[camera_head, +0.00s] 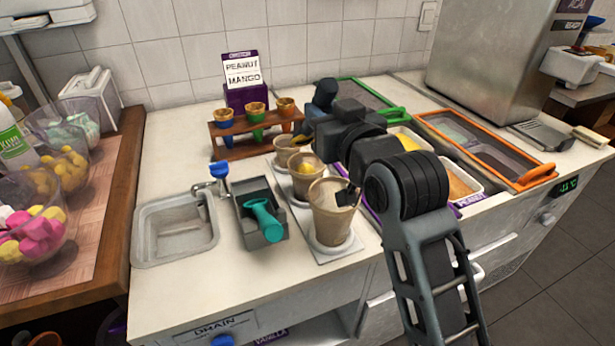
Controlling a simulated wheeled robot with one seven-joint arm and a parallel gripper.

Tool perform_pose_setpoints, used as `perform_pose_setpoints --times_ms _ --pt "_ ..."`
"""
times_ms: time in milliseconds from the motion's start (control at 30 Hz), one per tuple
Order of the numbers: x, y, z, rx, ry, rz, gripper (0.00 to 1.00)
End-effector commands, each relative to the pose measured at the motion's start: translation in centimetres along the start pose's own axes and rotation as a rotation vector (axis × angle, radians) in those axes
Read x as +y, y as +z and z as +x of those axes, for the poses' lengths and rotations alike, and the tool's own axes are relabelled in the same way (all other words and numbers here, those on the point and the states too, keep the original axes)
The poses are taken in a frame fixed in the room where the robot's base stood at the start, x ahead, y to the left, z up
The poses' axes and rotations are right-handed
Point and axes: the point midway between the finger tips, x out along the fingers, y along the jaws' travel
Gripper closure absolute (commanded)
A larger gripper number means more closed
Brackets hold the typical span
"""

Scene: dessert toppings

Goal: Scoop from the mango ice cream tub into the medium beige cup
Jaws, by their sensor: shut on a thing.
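Three beige cups stand in a row on a white holder: a small one at the back (287,150), the medium one (300,186) in the middle and a large one (329,224) in front. A yellow lump shows in the mouth of the medium cup. The yellow mango tub (424,140) sits behind my arm, which partly covers it.
A teal-handled scoop (264,217) lies in a grey holder (250,203) beside a sink (176,228). A peanut tub (462,183) is right of my arm. A wooden rack (233,142) holds cones behind the cups. Orange (436,118) and green (392,113) framed lids lie on the counter.

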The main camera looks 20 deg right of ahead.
Motion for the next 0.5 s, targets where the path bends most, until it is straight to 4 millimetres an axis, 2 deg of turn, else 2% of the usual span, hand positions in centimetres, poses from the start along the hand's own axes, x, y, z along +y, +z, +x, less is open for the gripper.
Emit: perform_pose_setpoints --times_ms 200,500 --pt "0.0 -2.8 -0.2 0.002 0.000 0.000 1.00" --pt "0.1 -5.8 -0.3 0.001 0.001 0.000 1.00"
